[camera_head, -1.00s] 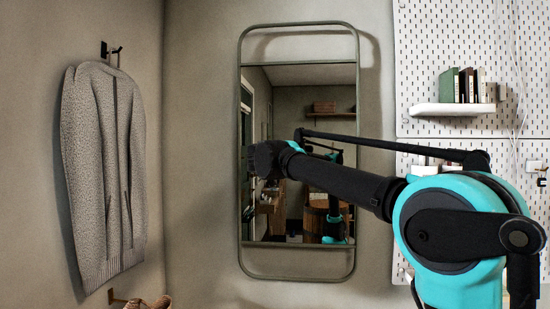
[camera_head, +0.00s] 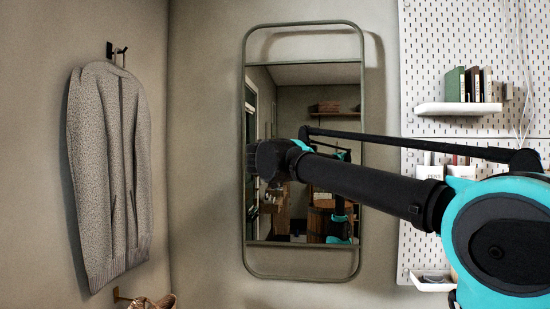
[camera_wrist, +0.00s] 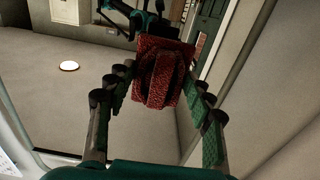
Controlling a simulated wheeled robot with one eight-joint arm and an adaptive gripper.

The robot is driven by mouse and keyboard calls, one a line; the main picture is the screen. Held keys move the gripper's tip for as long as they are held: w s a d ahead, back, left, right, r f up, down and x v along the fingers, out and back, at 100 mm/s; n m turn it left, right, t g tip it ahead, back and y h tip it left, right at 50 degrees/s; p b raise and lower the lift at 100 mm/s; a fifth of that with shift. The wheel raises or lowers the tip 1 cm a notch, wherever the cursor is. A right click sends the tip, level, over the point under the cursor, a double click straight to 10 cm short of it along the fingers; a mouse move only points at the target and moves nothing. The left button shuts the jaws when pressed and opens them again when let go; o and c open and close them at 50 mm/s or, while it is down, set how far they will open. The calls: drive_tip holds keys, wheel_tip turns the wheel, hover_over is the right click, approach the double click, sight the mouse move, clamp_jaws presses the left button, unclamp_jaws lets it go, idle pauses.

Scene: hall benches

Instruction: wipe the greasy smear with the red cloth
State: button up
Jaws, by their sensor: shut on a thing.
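The red cloth (camera_wrist: 160,78) is a dark red, folded piece between the fingers of my gripper (camera_wrist: 161,88) in the wrist view. My gripper is shut on it. In the head view my gripper (camera_head: 262,160) is a dark shape in front of the left side of the tall mirror (camera_head: 247,215). The cloth cannot be made out there. I cannot tell whether the cloth touches the glass. I cannot make out a greasy smear in either view; my arm and gripper cover part of the mirror.
A grey jacket (camera_head: 108,170) hangs on the left wall. A white pegboard (camera_head: 425,60) with a small shelf (camera_head: 458,109) of books is right of the mirror. A shoe (camera_head: 155,302) shows at the bottom left. Bare wall lies between jacket and mirror.

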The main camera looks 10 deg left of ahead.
drive_tip(key=shift+s, duration=0.1)
drive_tip(key=s, duration=0.2)
drive_tip(key=shift+s, duration=0.4)
drive_tip(key=shift+s, duration=0.1)
idle(0.4)
